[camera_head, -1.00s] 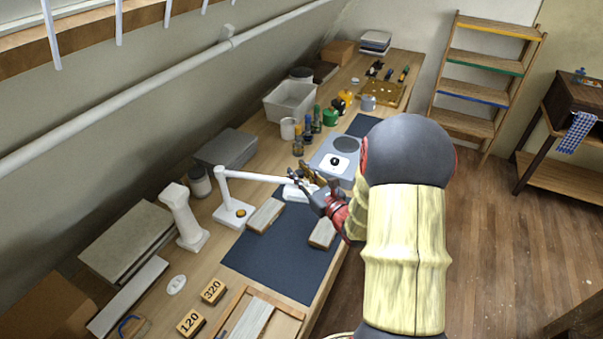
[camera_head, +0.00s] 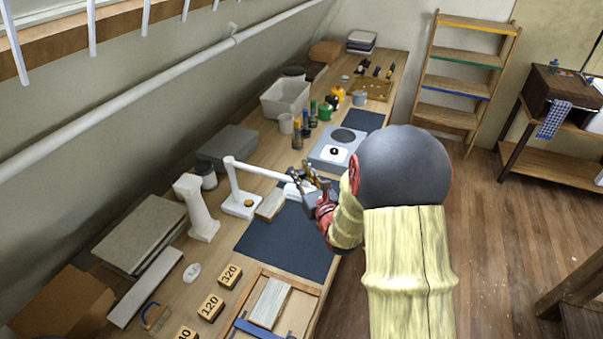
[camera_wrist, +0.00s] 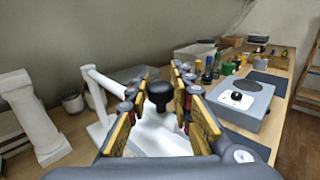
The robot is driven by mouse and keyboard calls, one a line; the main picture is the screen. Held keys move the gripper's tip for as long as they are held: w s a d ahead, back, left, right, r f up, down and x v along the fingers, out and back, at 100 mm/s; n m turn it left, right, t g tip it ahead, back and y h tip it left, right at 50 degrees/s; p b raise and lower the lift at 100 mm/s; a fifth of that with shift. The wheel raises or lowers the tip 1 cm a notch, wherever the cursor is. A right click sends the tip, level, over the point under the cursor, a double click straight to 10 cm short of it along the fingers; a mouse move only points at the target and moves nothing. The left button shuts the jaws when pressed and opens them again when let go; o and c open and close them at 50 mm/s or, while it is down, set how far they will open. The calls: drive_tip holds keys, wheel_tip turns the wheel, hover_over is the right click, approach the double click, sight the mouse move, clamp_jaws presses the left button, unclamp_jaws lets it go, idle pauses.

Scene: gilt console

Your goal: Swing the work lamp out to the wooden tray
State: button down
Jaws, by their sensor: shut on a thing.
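The finger contact is partly hidden. The wooden tray (camera_head: 311,308), holding a pale board and a blue item, lies at the near bench edge, cut off below.
A dark mat (camera_head: 275,245) lies between lamp and tray. A white column (camera_head: 197,210) stands left of the lamp. Numbered blocks (camera_head: 210,306) lie left of the tray. A scale-like device (camera_head: 335,148) and several bottles are beyond my gripper.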

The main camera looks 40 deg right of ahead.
drive_tip(key=c, duration=1.6)
unclamp_jaws()
drive_tip(key=shift+o, duration=0.3)
drive_tip(key=v, duration=1.2)
